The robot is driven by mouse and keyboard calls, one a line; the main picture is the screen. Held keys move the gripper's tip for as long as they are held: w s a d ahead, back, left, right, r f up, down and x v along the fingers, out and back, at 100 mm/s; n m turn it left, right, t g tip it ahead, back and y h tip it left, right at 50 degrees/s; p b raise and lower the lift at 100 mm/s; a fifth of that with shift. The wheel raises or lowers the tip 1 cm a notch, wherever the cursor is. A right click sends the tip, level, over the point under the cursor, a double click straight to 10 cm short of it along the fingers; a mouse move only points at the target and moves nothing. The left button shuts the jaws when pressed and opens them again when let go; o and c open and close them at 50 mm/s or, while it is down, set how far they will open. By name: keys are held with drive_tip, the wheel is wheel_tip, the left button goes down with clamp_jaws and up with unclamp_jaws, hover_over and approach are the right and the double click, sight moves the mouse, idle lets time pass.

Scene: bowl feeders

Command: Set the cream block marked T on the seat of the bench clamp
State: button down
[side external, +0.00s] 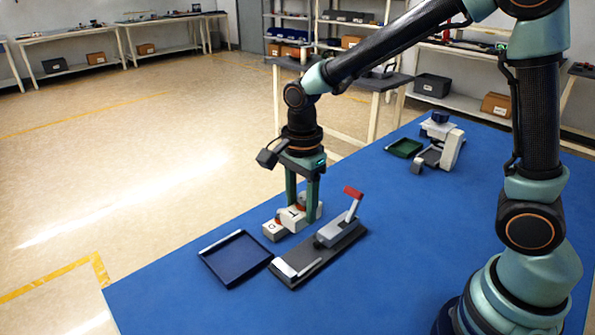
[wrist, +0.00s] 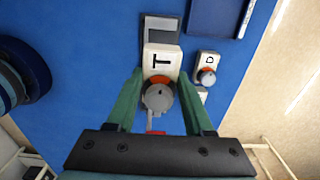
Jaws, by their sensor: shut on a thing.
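The cream block marked T (side external: 293,216) is held between the two green fingers of my gripper (side external: 303,201), and its grey knob with an orange collar sits between the fingers in the wrist view. The T face (wrist: 162,60) is clear there. The bench clamp (side external: 317,254) has a long dark base, a grey body and a raised red-handled lever. In the wrist view the clamp's end (wrist: 160,27) shows past the block, which hides much of it. The block appears above the clamp; the gap cannot be told. My gripper (wrist: 157,92) is shut on it.
An empty dark blue tray (side external: 236,258) lies left of the clamp. A green tray (side external: 404,148) and a white fixture (side external: 448,146) stand farther back. The right-hand mat is mostly free.

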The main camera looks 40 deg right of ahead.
wheel_tip(320, 180, down, 11)
drive_tip(key=shift+f, duration=0.1)
idle(0.3)
drive_tip(key=shift+f, duration=0.15)
drive_tip(key=shift+c, duration=1.4)
unclamp_jaws()
